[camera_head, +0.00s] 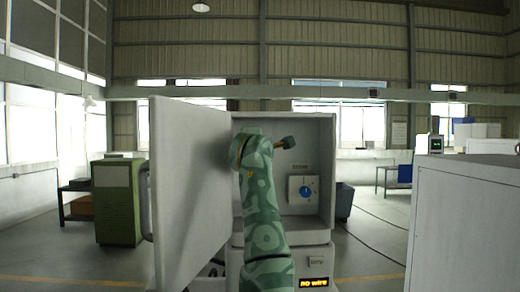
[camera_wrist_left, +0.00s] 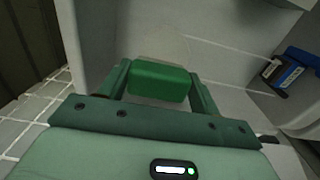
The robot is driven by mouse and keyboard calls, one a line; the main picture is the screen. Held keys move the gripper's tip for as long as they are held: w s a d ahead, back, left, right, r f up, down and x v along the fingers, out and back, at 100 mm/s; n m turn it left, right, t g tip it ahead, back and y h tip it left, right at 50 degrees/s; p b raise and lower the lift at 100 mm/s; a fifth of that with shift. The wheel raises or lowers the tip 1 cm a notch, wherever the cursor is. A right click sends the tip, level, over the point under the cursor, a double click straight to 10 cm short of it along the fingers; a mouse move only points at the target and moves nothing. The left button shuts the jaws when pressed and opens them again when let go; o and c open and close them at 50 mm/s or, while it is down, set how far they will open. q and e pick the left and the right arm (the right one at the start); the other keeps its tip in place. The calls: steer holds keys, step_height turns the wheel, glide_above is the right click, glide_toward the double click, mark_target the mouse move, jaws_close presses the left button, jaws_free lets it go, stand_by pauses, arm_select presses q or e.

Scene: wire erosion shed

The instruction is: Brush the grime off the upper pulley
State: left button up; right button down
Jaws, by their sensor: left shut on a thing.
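My left gripper (camera_wrist_left: 160,86) is shut on a bright green block, seemingly the brush (camera_wrist_left: 158,82), with a pale strip along its far edge. In the head view my green patterned left arm rises in front of the open grey cabinet (camera_head: 325,160), and its wrist hides much of the interior. A small dark green piece with a brownish part (camera_head: 288,143) shows just right of the wrist; I cannot tell whether it is part of my gripper or of the machine. I cannot make out the upper pulley or any contact with it. My right gripper is out of view.
The cabinet door (camera_head: 185,190) stands open on the left, close beside my arm. A panel with a blue knob (camera_head: 306,190) is inside the cabinet. Below, a display (camera_head: 313,282) reads "no wire". A grey cabinet (camera_head: 465,225) stands at right. A blue-and-black object (camera_wrist_left: 295,70) shows in the wrist view.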

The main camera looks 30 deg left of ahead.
arm_select(q)
steer(key=shift+s+a, duration=0.4)
steer(key=shift+a, duration=0.2)
steer(key=b+v, duration=0.3)
steer(key=v, duration=0.2)
steer(key=shift+s+d, duration=0.25)
steer(key=shift+s, duration=0.05)
